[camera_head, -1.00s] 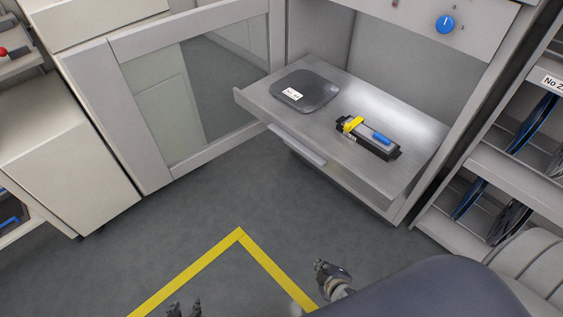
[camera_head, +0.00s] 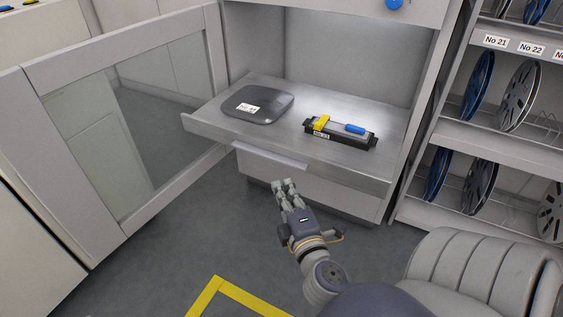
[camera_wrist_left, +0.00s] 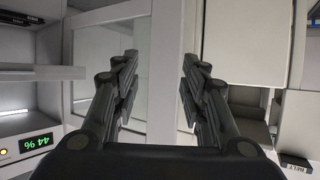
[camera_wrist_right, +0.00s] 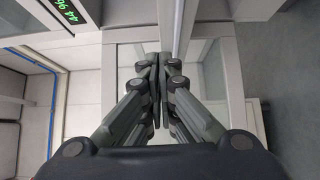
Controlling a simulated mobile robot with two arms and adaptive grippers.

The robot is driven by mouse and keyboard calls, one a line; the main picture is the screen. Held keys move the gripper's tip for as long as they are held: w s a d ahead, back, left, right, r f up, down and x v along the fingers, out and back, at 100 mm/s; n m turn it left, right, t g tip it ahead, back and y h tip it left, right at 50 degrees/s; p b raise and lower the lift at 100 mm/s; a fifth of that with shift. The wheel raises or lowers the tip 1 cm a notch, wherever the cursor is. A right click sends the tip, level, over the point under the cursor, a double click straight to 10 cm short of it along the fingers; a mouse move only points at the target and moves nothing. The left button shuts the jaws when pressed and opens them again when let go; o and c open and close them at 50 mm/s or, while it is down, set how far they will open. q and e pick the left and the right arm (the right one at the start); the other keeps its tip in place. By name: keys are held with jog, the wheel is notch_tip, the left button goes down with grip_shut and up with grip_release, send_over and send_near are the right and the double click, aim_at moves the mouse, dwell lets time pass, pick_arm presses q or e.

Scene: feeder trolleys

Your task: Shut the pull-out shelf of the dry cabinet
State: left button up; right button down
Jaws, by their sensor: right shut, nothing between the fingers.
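The dry cabinet's metal pull-out shelf (camera_head: 275,132) stands pulled out of the open cabinet in the head view. A light handle bar (camera_head: 270,158) runs along its front. On the shelf lie a dark flat pad (camera_head: 268,97) with a white label and a black tray-like unit (camera_head: 340,140) with yellow and blue parts. My right gripper (camera_head: 283,185) is shut and empty, in front of and below the handle; contact cannot be told. Its closed fingers (camera_wrist_right: 158,62) fill the middle of the right wrist view. My left gripper (camera_wrist_left: 160,68) is open and empty in the left wrist view.
The cabinet's glass-panelled door (camera_head: 140,115) stands open on the left. A rack (camera_head: 480,129) with several reels stands close on the right. A blue knob (camera_head: 394,3) is above the shelf. The floor in front is clear, with yellow tape (camera_head: 235,294).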

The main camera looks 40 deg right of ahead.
aim_at(279, 162)
jog(key=x, duration=0.3)
jog(key=d+x, duration=0.1)
jog(key=x, duration=0.6)
jog(key=shift+s+d+f, duration=0.1)
jog(key=shift+s+d, duration=0.2)
jog(key=shift+s, duration=0.1)
pick_arm(q)
jog(key=shift+s+a+f, duration=0.1)
jog(key=shift+s+f, duration=0.05)
jog(key=shift+f, duration=0.15)
pick_arm(e)
jog(key=shift+w+d, duration=0.25)
jog(key=shift+d, duration=0.35)
